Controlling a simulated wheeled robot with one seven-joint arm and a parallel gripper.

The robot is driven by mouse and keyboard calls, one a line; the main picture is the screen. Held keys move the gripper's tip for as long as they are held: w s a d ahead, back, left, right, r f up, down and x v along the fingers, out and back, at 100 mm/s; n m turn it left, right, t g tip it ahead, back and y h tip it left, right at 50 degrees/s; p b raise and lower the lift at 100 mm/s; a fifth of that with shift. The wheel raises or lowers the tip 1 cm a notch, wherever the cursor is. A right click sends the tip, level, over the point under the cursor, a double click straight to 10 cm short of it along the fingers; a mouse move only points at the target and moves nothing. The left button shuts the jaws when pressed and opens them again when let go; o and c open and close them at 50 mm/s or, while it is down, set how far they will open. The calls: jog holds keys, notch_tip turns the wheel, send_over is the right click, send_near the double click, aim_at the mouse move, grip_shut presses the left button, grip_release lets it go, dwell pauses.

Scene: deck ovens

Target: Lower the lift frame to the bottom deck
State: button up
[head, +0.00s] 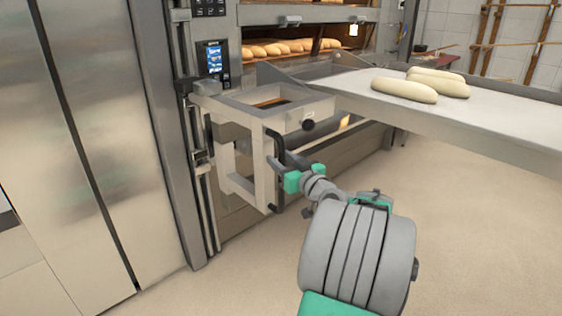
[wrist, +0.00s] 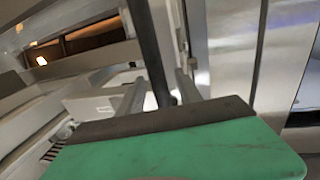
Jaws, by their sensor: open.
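The pale grey lift frame (head: 229,170) stands at the left front of the deck oven, beside vertical rails. Its upper part is level with the loader board (head: 500,108). A dark upright handle (head: 277,158) is on its front right side; it also shows in the wrist view (wrist: 150,50) as a dark bar. My gripper (head: 290,180) is open at the handle's lower half. In the wrist view, one green finger (wrist: 180,150) fills the bottom, and the bar runs down behind its dark edge. I cannot tell whether the finger touches the bar.
The deck oven's lit opening (head: 290,48) holds several loaves. Several pale dough pieces (head: 404,90) lie on the loader board, which reaches across the right. A control panel (head: 211,58) and steel doors (head: 90,130) are at left. The floor (head: 470,220) at right is clear.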

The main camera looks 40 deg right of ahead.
jog(key=shift+c, duration=0.4)
grip_shut()
dwell(1.0)
